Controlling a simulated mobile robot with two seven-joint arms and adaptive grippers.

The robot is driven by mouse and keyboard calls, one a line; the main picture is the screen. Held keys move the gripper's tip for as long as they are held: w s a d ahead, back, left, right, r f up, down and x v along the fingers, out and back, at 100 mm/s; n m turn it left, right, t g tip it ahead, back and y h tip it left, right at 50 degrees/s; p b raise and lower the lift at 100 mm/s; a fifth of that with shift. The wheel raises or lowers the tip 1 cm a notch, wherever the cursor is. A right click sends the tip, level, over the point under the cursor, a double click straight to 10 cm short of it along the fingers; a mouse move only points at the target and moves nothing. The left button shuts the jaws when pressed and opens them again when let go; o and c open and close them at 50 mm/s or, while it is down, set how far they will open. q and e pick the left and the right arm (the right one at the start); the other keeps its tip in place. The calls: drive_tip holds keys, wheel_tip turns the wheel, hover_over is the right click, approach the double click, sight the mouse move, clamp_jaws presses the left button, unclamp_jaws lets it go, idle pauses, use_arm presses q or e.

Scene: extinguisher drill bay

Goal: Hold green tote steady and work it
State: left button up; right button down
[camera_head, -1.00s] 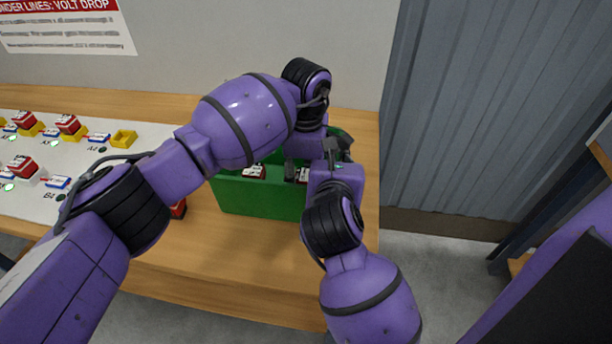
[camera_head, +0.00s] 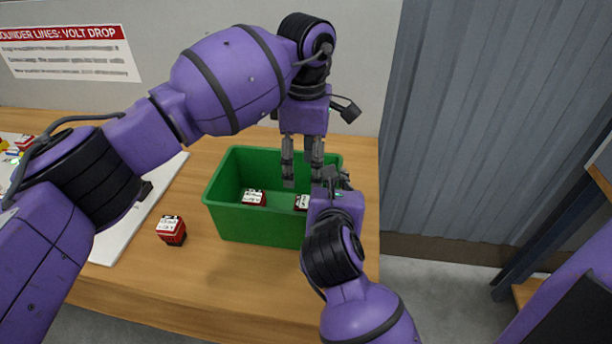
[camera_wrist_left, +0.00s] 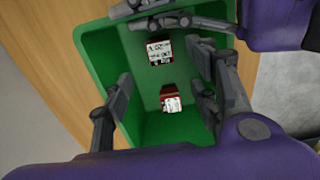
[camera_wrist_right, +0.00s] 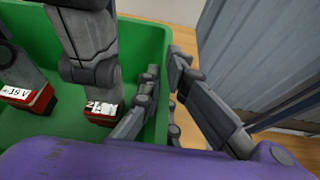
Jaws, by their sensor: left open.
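The green tote (camera_head: 255,230) stands on the table, open at the top. Two red blocks with white labels lie inside, one at left (camera_head: 253,197) and one at right (camera_head: 301,202); both also show in the left wrist view (camera_wrist_left: 160,50) (camera_wrist_left: 171,101). My left gripper (camera_head: 303,180) points down into the tote, open and empty, its fingers apart over the blocks. My right gripper (camera_wrist_right: 163,75) straddles the tote's right wall, one finger inside and one outside, shut on it. In the head view its fingertips are partly hidden by its own wrist.
Another red block (camera_head: 172,230) stands on the wooden table (camera_head: 190,280) left of the tote. A white board (camera_head: 130,232) lies further left, largely behind my left arm. A grey corrugated panel (camera_head: 480,120) rises to the right of the table.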

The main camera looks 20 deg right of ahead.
drive_tip(key=c, duration=1.9)
unclamp_jaws()
drive_tip(key=shift+o, duration=0.2)
